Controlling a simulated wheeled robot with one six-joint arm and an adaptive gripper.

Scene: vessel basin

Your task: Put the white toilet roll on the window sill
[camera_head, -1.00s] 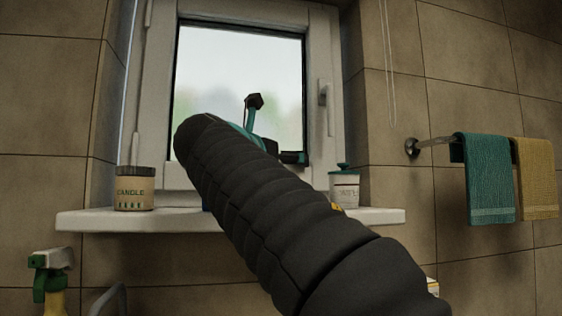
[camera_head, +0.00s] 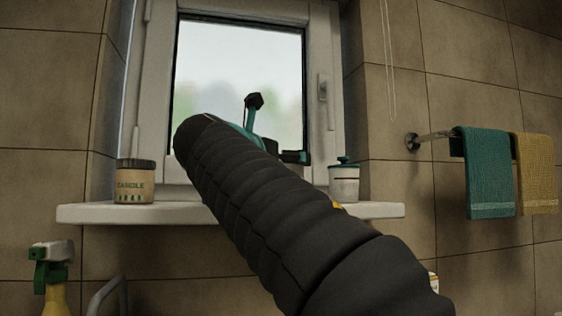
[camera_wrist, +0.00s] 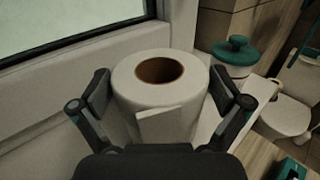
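The white toilet roll (camera_wrist: 181,118) stands upright between the fingers of my gripper (camera_wrist: 163,95) in the wrist view, its brown core facing up and a loose sheet hanging at the front. The finger pads meet it on both sides. I cannot tell whether the roll's base touches the sill.
A candle jar (camera_head: 135,183) stands on the sill's left part. A white jar with a teal lid (camera_head: 344,181) stands at the right, also in the wrist view (camera_wrist: 234,60). Teal and yellow towels (camera_head: 490,175) hang at the right. A spray bottle (camera_head: 52,272) is at lower left.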

